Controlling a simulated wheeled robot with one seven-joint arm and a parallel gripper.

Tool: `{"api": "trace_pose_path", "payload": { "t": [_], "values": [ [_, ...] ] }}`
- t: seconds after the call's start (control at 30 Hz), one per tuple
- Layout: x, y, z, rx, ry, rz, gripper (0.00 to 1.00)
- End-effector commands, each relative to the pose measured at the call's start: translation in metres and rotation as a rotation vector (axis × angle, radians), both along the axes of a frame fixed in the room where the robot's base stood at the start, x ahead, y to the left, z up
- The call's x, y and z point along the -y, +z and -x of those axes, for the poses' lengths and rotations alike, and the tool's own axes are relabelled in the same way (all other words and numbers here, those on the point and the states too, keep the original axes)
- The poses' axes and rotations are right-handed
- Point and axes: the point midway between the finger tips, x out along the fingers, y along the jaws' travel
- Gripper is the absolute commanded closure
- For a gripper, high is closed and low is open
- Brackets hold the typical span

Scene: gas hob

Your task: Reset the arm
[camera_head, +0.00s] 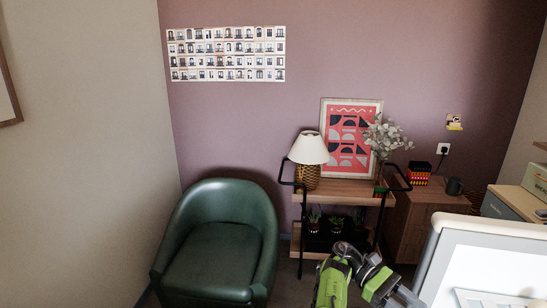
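My arm shows at the bottom of the head view, right of centre, as bright green and dark grey links. It is bent, with a dark joint at the top and its lower part cut off by the frame edge. A grey part (408,296) at its lower right may be my gripper. Its fingers cannot be made out, so whether it is open or shut does not show. Nothing held can be seen.
A green armchair (218,245) stands left of my arm. Behind the arm is a wooden cart (345,190) with a lamp (308,149) and framed print (350,135). A white-edged panel (490,260) is close on the right. A wooden cabinet (418,230) stands behind it.

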Motion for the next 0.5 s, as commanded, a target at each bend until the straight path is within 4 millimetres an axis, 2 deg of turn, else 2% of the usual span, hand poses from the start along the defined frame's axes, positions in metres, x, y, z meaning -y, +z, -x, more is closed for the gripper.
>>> {"api": "trace_pose_path", "payload": {
  "t": [0.27, 0.5],
  "values": [
    [0.020, 0.030, 0.015, 0.175, -0.078, -0.050, 0.59],
    [0.039, 0.059, 0.042, 0.418, -0.189, -0.131, 0.59]
  ]
}}
